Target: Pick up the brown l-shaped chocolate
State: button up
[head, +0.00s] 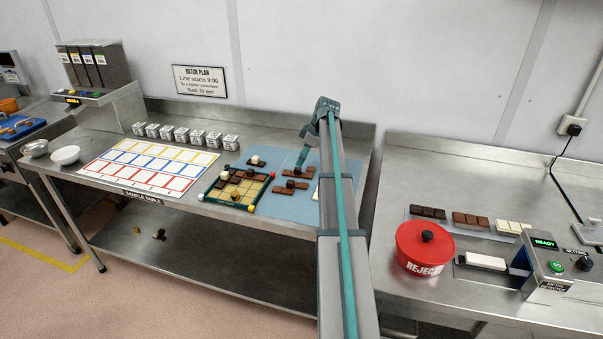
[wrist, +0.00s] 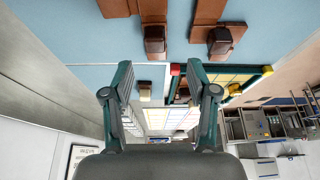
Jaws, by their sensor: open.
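Brown chocolate pieces lie on a blue mat (head: 300,207) on the steel table. One brown piece with a dark raised knob (head: 290,186) lies near the mat's middle, and another brown piece (head: 283,170) lies just behind it. Two brown pieces with dark knobs show at the top of the wrist view, one at left (wrist: 153,12) and one at right (wrist: 208,12); both are cut off by the frame edge. I cannot tell which is the L-shaped one. My gripper (head: 301,163) is over the mat by these pieces. In the wrist view my gripper (wrist: 159,70) is open and empty.
A yellow gridded tray (head: 222,193) with dark pieces stands left of the brown ones. A small dark piece with a cream knob (head: 256,161) lies behind it.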

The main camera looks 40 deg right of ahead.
aim_at(298, 168)
jog(key=shift+d+p+x, duration=0.2)
jog(key=shift+p+x, duration=0.4)
jog(key=shift+x, duration=0.75)
jog(key=shift+d+p+x, duration=0.2)
jog(key=shift+p+x, duration=0.4)
jog(key=shift+x, duration=0.75)
jog(key=shift+f, duration=0.1)
grip_shut()
